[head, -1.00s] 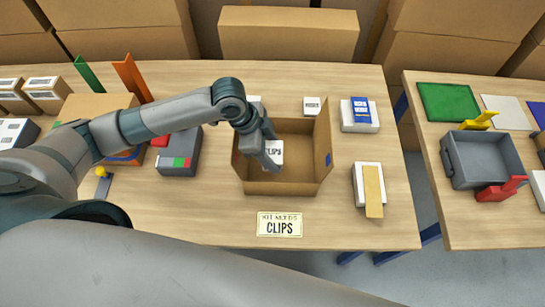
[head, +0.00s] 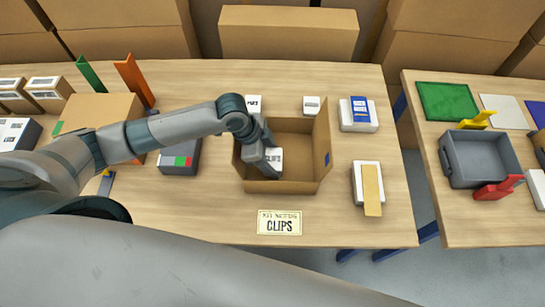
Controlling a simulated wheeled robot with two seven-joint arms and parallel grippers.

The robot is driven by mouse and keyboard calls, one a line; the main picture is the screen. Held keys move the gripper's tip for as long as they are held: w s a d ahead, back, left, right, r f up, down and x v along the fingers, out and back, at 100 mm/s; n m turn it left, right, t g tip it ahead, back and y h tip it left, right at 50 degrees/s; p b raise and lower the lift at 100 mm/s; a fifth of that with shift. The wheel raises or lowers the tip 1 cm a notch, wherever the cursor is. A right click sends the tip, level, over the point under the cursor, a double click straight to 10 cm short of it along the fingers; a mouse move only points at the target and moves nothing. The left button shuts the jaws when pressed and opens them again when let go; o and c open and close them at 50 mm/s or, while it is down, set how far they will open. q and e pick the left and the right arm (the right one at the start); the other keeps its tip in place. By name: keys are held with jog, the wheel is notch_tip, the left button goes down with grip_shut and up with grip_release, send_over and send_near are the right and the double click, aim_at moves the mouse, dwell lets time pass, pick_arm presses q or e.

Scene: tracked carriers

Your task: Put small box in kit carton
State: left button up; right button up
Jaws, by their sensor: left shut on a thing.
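The kit carton (head: 285,187) is an open brown cardboard box in the middle of the table. A card (head: 279,222) reading "KIT NEEDS CLIPS" lies in front of it. My left gripper (head: 268,164) is inside the carton's opening, toward its left side, shut on a small white box (head: 274,156) with dark lettering. The lettering is partly hidden; it read "CLIPS" a second ago. I cannot tell whether the small box touches the carton floor. My right gripper does not show.
Two more small white boxes stand behind the carton, one at the left (head: 253,101) and one at the right (head: 312,105). White boxes with a blue pack (head: 360,108) and a tan piece (head: 372,190) lie to the right. A grey tray (head: 482,160) is on the other table.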

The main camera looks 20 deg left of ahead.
pick_arm(q)
jog(key=shift+f, duration=0.15)
jog(key=o, duration=1.2)
jog(key=shift+c, duration=0.2)
jog(key=shift+r, duration=0.5)
jog(key=b+v, duration=0.2)
jog(key=v, duration=1)
jog(key=shift+b, duration=0.3)
jog(key=shift+r, duration=0.1)
